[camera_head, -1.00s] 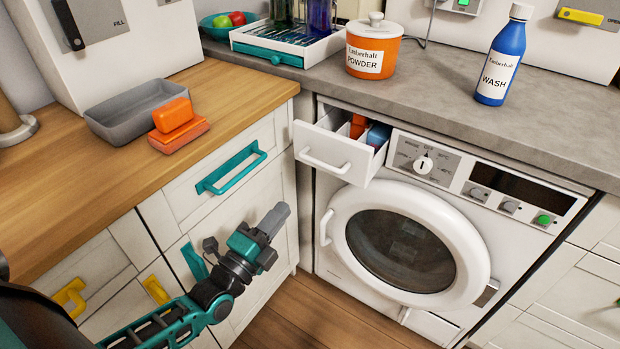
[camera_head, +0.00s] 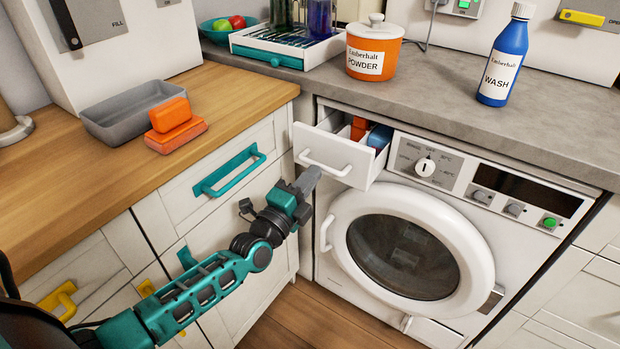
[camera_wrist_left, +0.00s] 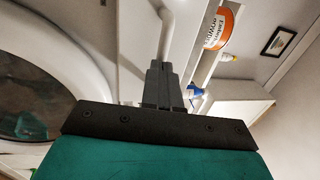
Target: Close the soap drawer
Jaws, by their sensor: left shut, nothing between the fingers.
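The white soap drawer (camera_head: 338,155) is pulled out at the upper left of the washing machine (camera_head: 440,180), with orange and blue contents inside. Its white bar handle (camera_head: 326,163) is on the front. My left gripper (camera_head: 308,178) is shut and empty, its fingertips just below and in front of the drawer handle in the head view. In the left wrist view the closed fingers (camera_wrist_left: 163,80) point toward the white handle bar (camera_wrist_left: 167,35). I cannot tell whether they touch it. My right gripper is not in view.
The round machine door (camera_head: 405,245) is shut, below and right of the drawer. A wooden counter (camera_head: 60,200) with an orange sponge stack (camera_head: 172,125) and teal-handled cabinet (camera_head: 230,170) is at left. An orange powder tub (camera_head: 372,50) and blue wash bottle (camera_head: 503,60) stand on the grey worktop.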

